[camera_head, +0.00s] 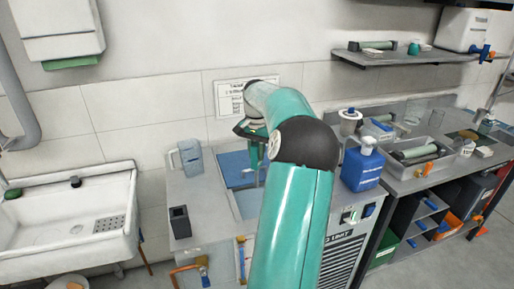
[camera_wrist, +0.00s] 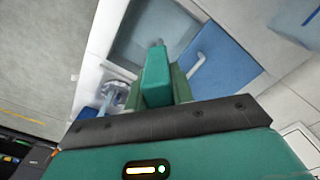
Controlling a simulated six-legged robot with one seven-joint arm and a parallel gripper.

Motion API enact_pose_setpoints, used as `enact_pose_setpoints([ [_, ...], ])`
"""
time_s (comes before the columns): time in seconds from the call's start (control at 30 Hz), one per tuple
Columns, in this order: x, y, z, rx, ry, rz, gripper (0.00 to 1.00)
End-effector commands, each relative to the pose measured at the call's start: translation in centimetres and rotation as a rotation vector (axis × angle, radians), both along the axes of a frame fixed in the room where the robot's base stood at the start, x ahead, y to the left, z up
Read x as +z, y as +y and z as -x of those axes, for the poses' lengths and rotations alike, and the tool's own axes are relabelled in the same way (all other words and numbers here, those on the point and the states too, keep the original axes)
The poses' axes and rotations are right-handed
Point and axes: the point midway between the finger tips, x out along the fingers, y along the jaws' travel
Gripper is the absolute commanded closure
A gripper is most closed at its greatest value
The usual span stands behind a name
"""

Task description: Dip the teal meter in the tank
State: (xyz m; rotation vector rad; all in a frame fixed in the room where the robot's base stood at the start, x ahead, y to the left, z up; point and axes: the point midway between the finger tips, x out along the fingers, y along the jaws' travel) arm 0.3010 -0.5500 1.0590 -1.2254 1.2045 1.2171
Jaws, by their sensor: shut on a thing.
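The teal meter (camera_wrist: 156,78) is upright-looking between the fingers of my gripper (camera_wrist: 158,92) in the wrist view, its grey tip pointing away from me. My gripper is shut on it. In the head view my gripper (camera_head: 252,138) is partly hidden by my arm, and the meter shows only as a small teal piece below it. The tank (camera_head: 248,205) is set in the grey unit, with a blue lid (camera_head: 235,168) at its back part. In the wrist view the meter's tip lies over the grey-blue tank opening (camera_wrist: 140,38), next to the lid (camera_wrist: 222,62). I cannot tell whether the tip touches liquid.
A blue bottle (camera_head: 362,168) stands to the right, near a cluttered bench. A white sink (camera_head: 70,205) is at the left, and a shelf (camera_head: 410,57) hangs at the upper right.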

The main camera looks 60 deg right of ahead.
Motion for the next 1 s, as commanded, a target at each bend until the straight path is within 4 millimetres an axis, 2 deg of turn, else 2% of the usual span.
enact_pose_setpoints([
  [1.0, -9.4, -0.4, 0.0, -0.001, 0.001, -0.003, 1.0],
])
